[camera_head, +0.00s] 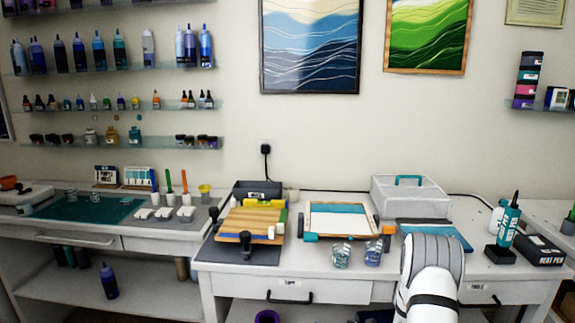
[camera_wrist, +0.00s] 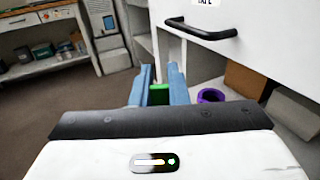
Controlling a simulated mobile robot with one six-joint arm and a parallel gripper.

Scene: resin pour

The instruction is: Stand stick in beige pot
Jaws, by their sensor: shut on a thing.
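In the wrist view my gripper (camera_wrist: 159,80) shows its two blue-grey fingers, with a green piece (camera_wrist: 159,94) between them. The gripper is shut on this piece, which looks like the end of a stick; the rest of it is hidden. The gripper is in front of the white workbench, below a drawer with a black handle (camera_wrist: 203,32). In the head view only my arm shows at the bottom right, and the gripper is out of sight. A small pale beige pot (camera_head: 292,195) seems to stand behind the wooden board on the bench, partly hidden.
The bench holds a wooden board (camera_head: 250,222), a framed tray (camera_head: 336,220), two clear cups (camera_head: 342,255), a white box (camera_head: 412,194) and a teal bottle (camera_head: 508,225). A purple ring (camera_wrist: 211,96) lies on the lower shelf. Open floor (camera_wrist: 50,110) is at left.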

